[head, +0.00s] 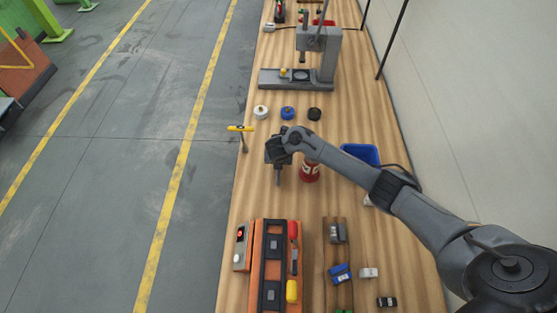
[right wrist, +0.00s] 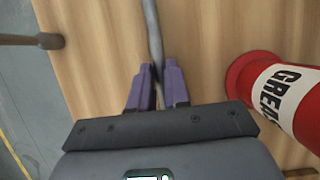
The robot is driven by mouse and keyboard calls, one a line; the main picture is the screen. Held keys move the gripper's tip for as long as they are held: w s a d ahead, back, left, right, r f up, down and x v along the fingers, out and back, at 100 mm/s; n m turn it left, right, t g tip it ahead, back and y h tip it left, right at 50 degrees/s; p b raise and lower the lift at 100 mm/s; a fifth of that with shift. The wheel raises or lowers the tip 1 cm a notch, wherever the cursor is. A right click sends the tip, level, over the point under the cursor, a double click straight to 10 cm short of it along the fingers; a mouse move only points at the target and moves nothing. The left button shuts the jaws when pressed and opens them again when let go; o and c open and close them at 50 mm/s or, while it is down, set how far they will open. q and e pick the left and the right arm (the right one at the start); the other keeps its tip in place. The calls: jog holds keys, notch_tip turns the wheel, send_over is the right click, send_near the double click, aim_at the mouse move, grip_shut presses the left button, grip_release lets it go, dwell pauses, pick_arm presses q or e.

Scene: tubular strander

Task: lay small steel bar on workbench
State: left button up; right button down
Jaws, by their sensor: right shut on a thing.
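My right gripper (head: 278,162) is above the wooden workbench (head: 262,190), near the bench's left side. In the right wrist view its two purple fingers (right wrist: 157,92) are closed on a thin grey steel bar (right wrist: 153,35). The bar runs from between the fingers to the top edge of that view. In the head view a short piece of the bar (head: 277,177) shows below the gripper. I cannot tell whether the bar touches the bench top. My left gripper is not in view.
A red grease can (head: 309,172) stands close to the right of the gripper. A yellow-topped hammer-like tool (head: 244,143) lies to its left at the bench edge. An orange toolbox (head: 262,255) is nearer. Three small spools (head: 287,113) and a grey press (head: 326,65) stand farther back.

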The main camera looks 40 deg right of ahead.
jog(key=c, duration=1.1)
grip_release()
jog(key=shift+o, duration=0.4)
jog(key=p+v, duration=0.4)
jog(key=v, duration=0.6)
jog(key=shift+r, duration=0.4)
